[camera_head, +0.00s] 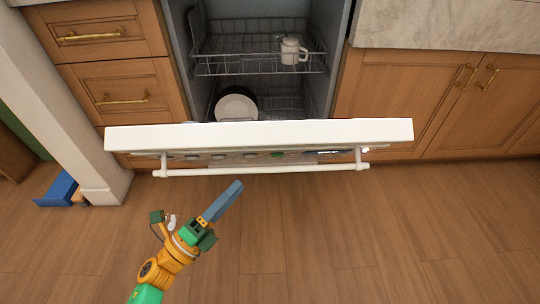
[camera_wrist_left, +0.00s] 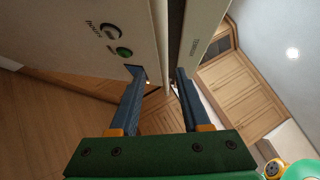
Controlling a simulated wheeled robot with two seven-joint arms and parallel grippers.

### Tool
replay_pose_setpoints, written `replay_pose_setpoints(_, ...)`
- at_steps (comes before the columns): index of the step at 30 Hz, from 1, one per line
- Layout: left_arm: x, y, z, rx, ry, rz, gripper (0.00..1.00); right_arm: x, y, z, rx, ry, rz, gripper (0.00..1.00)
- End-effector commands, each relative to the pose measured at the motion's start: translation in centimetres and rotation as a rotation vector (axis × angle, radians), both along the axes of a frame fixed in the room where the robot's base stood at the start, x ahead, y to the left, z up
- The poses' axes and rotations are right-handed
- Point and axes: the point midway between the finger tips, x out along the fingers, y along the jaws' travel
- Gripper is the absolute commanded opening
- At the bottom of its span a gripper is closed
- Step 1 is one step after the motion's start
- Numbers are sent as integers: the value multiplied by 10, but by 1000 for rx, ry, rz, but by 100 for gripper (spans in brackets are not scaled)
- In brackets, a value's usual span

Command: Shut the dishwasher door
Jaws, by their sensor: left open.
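The dishwasher door (camera_head: 260,134) is white and stands partly open, tilted out toward me, with its wide top edge facing up. Its white bar handle (camera_head: 262,171) runs across the front, below knobs and a green mark. My left gripper (camera_head: 224,203) is in front of the door, its blue fingers pointing up at the handle's left half. In the left wrist view the fingers (camera_wrist_left: 160,92) are spread apart, with the door's control panel (camera_wrist_left: 105,35) close on the left. Whether a finger touches the handle cannot be told. My right gripper is not in view.
Inside the dishwasher, a white mug (camera_head: 290,51) sits on the upper rack (camera_head: 225,66) and a white plate (camera_head: 236,107) stands lower down. Wooden drawers (camera_head: 118,90) flank it on the left and cabinets (camera_head: 440,100) on the right. The wooden floor (camera_head: 390,240) in front is clear.

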Motion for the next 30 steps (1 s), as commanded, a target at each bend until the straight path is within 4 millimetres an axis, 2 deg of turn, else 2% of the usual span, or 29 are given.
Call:
replay_pose_setpoints(2, 0, -8, 5, 17, -32, -24, 47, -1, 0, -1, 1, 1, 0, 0)
replay_pose_setpoints(10, 32, -45, 22, 14, -32, -25, 47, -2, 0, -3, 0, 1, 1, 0)
replay_pose_setpoints(14, 39, -53, 25, 15, -30, -23, 47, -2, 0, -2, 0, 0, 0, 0)
replay_pose_setpoints(20, 40, -53, 25, 14, -27, -23, 47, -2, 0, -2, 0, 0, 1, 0)
replay_pose_setpoints(21, 40, -53, 25, 14, -27, -23, 42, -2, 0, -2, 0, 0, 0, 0)
replay_pose_setpoints(26, 40, -53, 25, 13, -27, -23, 0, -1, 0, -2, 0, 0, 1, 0)
replay_pose_setpoints(30, 40, -53, 25, 13, -27, -23, 0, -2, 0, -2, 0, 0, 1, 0)
